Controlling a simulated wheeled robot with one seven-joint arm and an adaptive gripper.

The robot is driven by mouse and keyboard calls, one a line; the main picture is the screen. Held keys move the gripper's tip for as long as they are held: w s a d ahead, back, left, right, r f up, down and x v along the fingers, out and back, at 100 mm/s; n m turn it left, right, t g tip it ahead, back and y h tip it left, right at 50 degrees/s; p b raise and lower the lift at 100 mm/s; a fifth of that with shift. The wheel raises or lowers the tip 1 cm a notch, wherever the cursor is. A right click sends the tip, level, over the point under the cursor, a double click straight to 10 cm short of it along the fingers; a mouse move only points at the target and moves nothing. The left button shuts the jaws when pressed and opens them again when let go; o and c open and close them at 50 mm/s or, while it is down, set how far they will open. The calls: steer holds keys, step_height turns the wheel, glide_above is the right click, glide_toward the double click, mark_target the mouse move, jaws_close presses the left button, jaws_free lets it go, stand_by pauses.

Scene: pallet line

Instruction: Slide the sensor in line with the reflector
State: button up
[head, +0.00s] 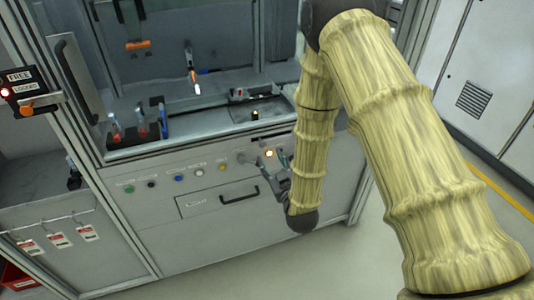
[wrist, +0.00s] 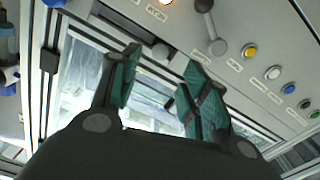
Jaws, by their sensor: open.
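My gripper (head: 272,172) is in front of the cabinet's front panel, right of the row of buttons. In the wrist view my gripper (wrist: 160,85) has its two teal-padded fingers spread apart with nothing between them. I cannot tell for sure which parts are the sensor and the reflector. A small dark block with a yellow spot (head: 255,115) sits on the worktop's right part. An upright orange-and-black piece with a bright white lower end (head: 193,82) stands toward the back of the worktop. My gripper is below and in front of both, touching neither.
The panel carries a drawer (head: 205,203) with a black handle and several buttons, including a yellow one (wrist: 250,51). A grey lever (wrist: 212,35) sticks out near my fingers. A black rack (head: 138,135) holds tools. A FREE/LOCKED switch (head: 22,90) is at left. Floor at right is clear.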

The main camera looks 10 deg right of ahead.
steer(key=shift+v, duration=1.4)
steer(key=shift+f, duration=0.1)
steer(key=s+d+f+m+g+h, duration=0.15)
steer(key=s+d+f+g, duration=0.25)
steer(key=s+f, duration=0.5)
steer(key=s+d+f+m+g+h, duration=0.1)
steer(key=s+d+f+m+g, duration=0.15)
steer(key=s+f+g, duration=0.6)
steer(key=s+d+f+g, duration=0.1)
steer(key=s+d+f, duration=0.1)
steer(key=s, duration=0.5)
steer(key=s+d+f+m+g+h, duration=0.1)
steer(key=s+f, duration=0.3)
steer(key=s, duration=0.4)
steer(key=s+d+f+m+g, duration=0.1)
steer(key=s+d+f+g, duration=0.2)
steer(key=s, duration=0.5)
steer(key=shift+f, duration=0.6)
